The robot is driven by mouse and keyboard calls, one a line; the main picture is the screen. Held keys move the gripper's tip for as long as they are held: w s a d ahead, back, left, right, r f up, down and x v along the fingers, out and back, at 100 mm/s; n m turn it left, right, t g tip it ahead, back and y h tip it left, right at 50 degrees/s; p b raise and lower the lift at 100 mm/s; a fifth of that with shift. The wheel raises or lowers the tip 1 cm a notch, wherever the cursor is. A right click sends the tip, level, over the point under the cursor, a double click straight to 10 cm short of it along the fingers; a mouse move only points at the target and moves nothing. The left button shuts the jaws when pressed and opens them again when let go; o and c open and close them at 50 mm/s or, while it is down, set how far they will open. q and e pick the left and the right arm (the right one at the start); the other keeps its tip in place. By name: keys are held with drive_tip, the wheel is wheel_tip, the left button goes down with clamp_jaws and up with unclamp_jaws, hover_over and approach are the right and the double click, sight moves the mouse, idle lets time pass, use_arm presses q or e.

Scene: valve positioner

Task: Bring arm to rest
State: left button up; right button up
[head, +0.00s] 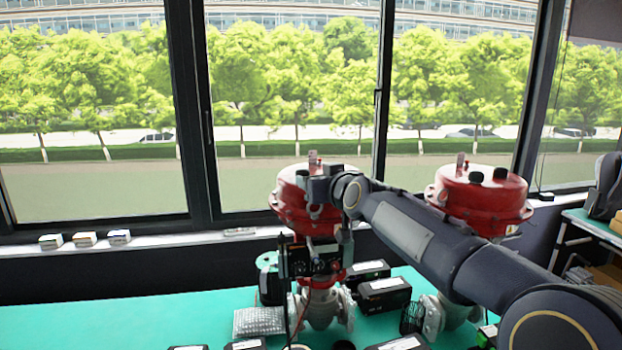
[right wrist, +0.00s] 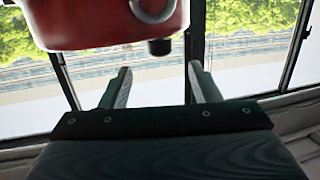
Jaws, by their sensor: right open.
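My right arm (head: 430,235) comes in from the right and reaches in front of a valve with a red domed actuator (head: 290,200). Its wrist end is beside that actuator. In the right wrist view my right gripper (right wrist: 160,70) is open, its two fingers apart with nothing between them. The red actuator (right wrist: 100,22) shows above and beyond the fingers, with a dark knob under its edge. A dark instrument unit (head: 315,262) shows below the actuator in the head view; the arm's end overlaps this area and the fingers are hard to make out there. My left gripper is not in view.
A second red actuator (head: 480,200) stands behind my right forearm, close to it. Black boxes (head: 384,294) and a silver ribbed block (head: 259,321) lie on the green table (head: 110,322). The table's left side is largely clear. Windows and a sill (head: 190,235) close off the back.

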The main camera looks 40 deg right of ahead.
drive_tip(key=shift+s+a, duration=0.15)
drive_tip(key=shift+s, duration=0.3)
drive_tip(key=s+a+f+n+g+y, duration=0.1)
drive_tip(key=s+a+f+g+y, duration=0.7)
drive_tip(key=s+a+f, duration=1.8)
drive_tip(key=shift+s+a+f+n+g+y, duration=0.35)
drive_tip(key=shift+f+g, duration=0.25)
drive_tip(key=shift+g, duration=0.3)
drive_tip(key=shift+d, duration=0.1)
